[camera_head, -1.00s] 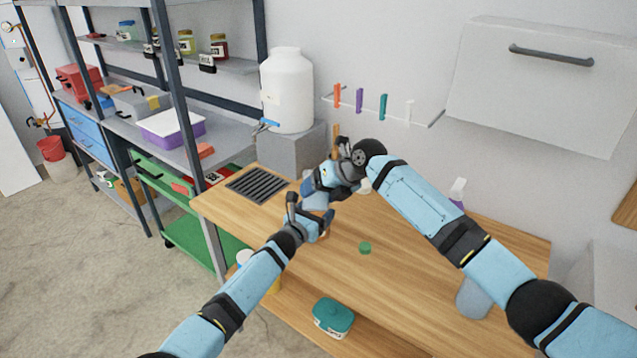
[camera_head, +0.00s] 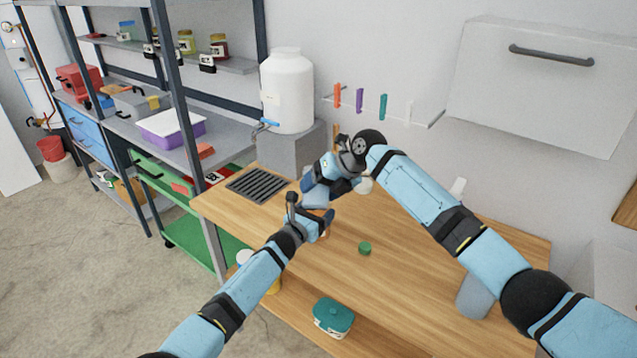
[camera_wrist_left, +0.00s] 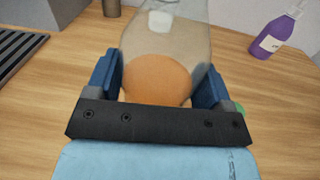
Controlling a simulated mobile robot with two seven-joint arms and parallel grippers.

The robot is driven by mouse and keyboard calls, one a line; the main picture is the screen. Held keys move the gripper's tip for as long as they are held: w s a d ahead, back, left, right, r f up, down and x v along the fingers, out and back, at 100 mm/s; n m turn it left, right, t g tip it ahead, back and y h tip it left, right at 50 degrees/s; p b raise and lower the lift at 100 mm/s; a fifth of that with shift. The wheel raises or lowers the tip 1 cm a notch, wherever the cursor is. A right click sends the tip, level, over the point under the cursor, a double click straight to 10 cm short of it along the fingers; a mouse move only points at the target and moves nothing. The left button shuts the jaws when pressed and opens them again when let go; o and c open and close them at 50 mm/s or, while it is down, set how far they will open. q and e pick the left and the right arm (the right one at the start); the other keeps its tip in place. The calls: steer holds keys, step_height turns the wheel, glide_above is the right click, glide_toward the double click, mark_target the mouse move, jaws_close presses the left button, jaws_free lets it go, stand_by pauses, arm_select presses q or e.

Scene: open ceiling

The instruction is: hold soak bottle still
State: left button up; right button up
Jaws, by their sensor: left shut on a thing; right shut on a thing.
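The soak bottle (camera_wrist_left: 165,45) is clear with orange contents at its bottom and a white label. In the left wrist view it sits between the two blue fingers of my left gripper (camera_wrist_left: 158,82), which is shut on it. In the head view my left gripper (camera_head: 318,222) is over the left part of the wooden bench, and the bottle is mostly hidden by the grippers. My right gripper (camera_head: 322,190) is just above and behind the left one. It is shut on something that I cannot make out. A green cap (camera_head: 364,248) lies on the bench.
The wooden bench (camera_head: 410,290) is mostly clear in the middle. A drain grate (camera_head: 257,185) and a white tank (camera_head: 287,90) on a grey block are at its back left. A purple spray bottle (camera_wrist_left: 275,35) stands nearby. A teal box (camera_head: 333,316) is at the front.

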steer(key=shift+w+r+m+g, duration=0.2)
steer(key=shift+r+m+g, duration=0.15)
steer(key=shift+r+g, duration=0.35)
steer(key=shift+w+r+m+g, duration=0.15)
steer(key=shift+r+m+g, duration=0.25)
steer(key=shift+g, duration=0.5)
stand_by(1.5)
steer(key=shift+w+r+m+g, duration=0.25)
steer(key=shift+w+r+g, duration=0.25)
steer(key=shift+g, duration=0.2)
stand_by(0.7)
stand_by(2.6)
steer(key=shift+s+d+f+t, duration=0.1)
steer(key=shift+s+f+t, duration=0.3)
steer(key=shift+t, duration=0.1)
